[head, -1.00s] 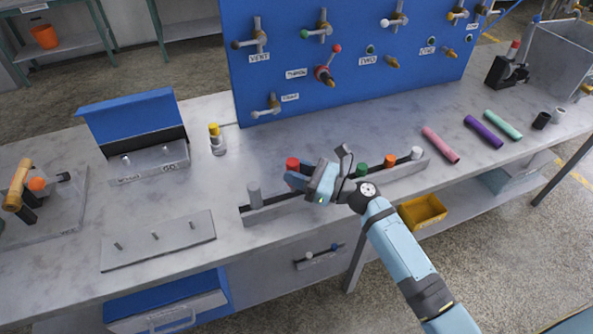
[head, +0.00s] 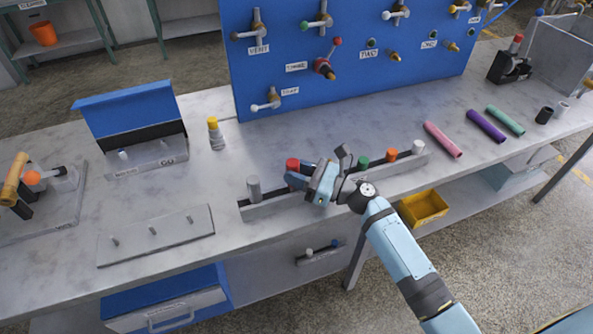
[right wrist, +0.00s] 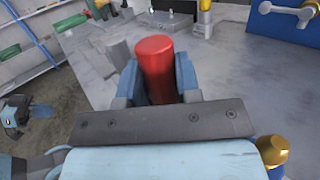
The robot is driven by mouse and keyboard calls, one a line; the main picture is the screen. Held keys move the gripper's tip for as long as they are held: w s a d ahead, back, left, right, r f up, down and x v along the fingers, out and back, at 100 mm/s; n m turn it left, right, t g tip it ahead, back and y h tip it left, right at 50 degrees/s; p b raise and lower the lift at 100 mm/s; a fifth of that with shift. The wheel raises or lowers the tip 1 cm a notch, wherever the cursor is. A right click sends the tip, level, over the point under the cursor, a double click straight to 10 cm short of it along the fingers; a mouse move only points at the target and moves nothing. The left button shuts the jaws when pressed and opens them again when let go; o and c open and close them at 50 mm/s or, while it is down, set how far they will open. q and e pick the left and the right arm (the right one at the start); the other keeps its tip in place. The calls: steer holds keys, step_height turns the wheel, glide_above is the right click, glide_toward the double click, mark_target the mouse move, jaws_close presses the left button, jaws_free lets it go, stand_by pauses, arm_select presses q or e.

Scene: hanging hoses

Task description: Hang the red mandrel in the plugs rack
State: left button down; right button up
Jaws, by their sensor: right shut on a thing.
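The red mandrel (head: 293,163) is a short cylinder with a red top. My right gripper (head: 294,178) is shut on it, and only its upper part shows in the head view. In the right wrist view the red mandrel (right wrist: 155,65) stands between the two blue fingers (right wrist: 155,82). The plugs rack (head: 275,207) is a long, low grey rail along the bench's front edge. The gripper and mandrel are at its left half, beside a grey plug (head: 254,188). The mandrel's lower end is hidden, so I cannot tell whether it touches the rack.
Green (head: 363,163), orange (head: 391,154) and white (head: 418,147) plugs stand in the rack to the right of my gripper. A blue valve panel (head: 345,85) rises behind. A yellow-topped piece (head: 213,124) stands behind left. The bench between rack and panel is mostly clear.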

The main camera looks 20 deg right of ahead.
steer(key=shift+f+b, duration=0.3)
steer(key=shift+f, duration=0.15)
steer(key=o, duration=1)
steer(key=shift+o, duration=0.2)
steer(key=shift+f, duration=0.1)
steer(key=b+v, duration=0.1)
steer(key=v, duration=1.2)
steer(key=shift+s+d, duration=0.25)
steer(key=shift+d, duration=0.05)
